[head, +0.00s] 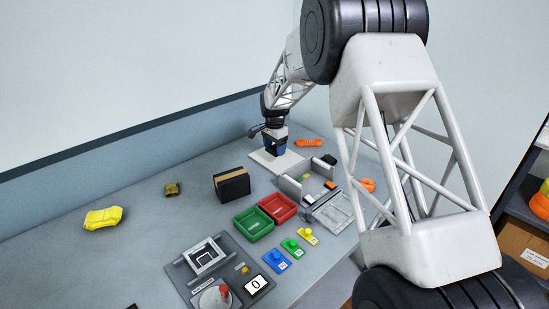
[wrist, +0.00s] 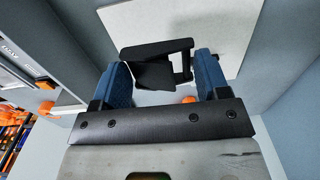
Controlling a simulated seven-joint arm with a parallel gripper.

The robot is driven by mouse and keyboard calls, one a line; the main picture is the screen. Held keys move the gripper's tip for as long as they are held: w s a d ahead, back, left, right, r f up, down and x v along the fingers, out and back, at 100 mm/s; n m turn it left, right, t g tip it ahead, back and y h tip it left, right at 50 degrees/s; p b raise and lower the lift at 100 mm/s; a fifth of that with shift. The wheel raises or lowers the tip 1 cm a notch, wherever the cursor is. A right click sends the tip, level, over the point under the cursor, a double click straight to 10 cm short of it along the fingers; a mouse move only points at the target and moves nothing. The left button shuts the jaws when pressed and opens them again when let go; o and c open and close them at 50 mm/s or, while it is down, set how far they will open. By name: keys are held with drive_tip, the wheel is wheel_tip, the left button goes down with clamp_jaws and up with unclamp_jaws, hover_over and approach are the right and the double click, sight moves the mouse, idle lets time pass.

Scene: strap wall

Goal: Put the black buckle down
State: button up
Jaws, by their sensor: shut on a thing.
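My gripper (head: 275,150) is at the far part of the table, low over a white square pad (head: 265,164). In the wrist view, my gripper (wrist: 165,72) has its two blue fingers on either side of the black buckle (wrist: 152,74) and is shut on it. The buckle has an open frame toward the right finger. The white pad (wrist: 215,18) shows behind it. I cannot tell whether the buckle touches the pad. In the head view the buckle is mostly hidden by my gripper.
A black and tan block (head: 231,186), a green bin (head: 253,225) and a red bin (head: 278,207) stand nearer. A grey fixture (head: 330,208) is right of the pad. An orange strap bundle (head: 309,142) lies behind it. The table's left middle is mostly clear, with a yellow bundle (head: 103,218).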

sight(274, 163)
drive_tip(key=shift+f, duration=0.1)
drive_tip(key=shift+f, duration=2.4)
drive_tip(key=shift+f, duration=0.1)
drive_tip(key=o, duration=0.9)
drive_tip(key=shift+o, duration=0.2)
wheel_tip(274, 163, up, 12)
drive_tip(key=shift+r, duration=0.1)
drive_tip(key=shift+r, duration=0.1)
